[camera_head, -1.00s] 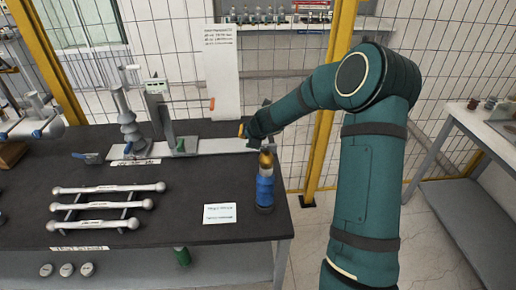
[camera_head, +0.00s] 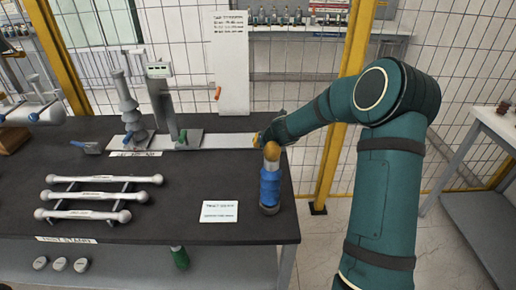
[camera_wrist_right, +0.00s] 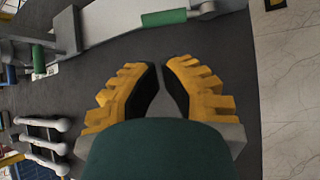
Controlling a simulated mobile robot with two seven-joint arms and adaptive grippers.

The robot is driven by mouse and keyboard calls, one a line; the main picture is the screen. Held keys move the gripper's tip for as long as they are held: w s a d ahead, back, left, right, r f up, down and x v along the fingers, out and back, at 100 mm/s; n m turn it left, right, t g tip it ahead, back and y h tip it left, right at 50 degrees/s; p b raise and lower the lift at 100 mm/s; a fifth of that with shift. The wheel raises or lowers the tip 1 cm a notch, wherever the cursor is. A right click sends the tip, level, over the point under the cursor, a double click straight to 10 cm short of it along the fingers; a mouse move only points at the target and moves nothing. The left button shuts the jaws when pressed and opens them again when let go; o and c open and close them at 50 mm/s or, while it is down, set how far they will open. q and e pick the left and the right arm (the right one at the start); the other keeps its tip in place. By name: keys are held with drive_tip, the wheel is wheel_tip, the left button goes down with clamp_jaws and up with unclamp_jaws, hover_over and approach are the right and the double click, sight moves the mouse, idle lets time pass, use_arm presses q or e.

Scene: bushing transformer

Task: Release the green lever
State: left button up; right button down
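A green handle (camera_wrist_right: 165,17) lies along the metal base plate in the right wrist view, ahead of my right gripper and apart from it. Another green handle (camera_wrist_right: 38,58) is at the left of that view. In the head view a green lever (camera_head: 182,138) stands on the long metal plate (camera_head: 232,141) at the back of the table. My right gripper (camera_wrist_right: 161,64) has a narrow gap between its yellow fingers, with nothing seen in it. In the head view it is at the plate's right end, partly hidden by my arm. My left gripper is not in view.
A blue bottle-like part with an orange top (camera_head: 270,180) stands near the table's right edge, close below my right gripper. A white card (camera_head: 219,211) lies left of it. Several white rods (camera_head: 100,195) rest on a rack. A grey insulator (camera_head: 127,105) stands behind them.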

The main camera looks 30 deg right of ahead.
drive_tip(key=x, duration=0.9)
drive_tip(key=shift+w+f, duration=0.3)
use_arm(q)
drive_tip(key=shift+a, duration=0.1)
use_arm(e)
drive_tip(key=shift+d, duration=0.2)
drive_tip(key=shift+r, duration=0.1)
drive_tip(key=shift+a+r, duration=0.1)
drive_tip(key=shift+a, duration=0.05)
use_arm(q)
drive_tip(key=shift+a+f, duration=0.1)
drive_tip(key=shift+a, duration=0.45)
use_arm(e)
drive_tip(key=shift+t, duration=0.3)
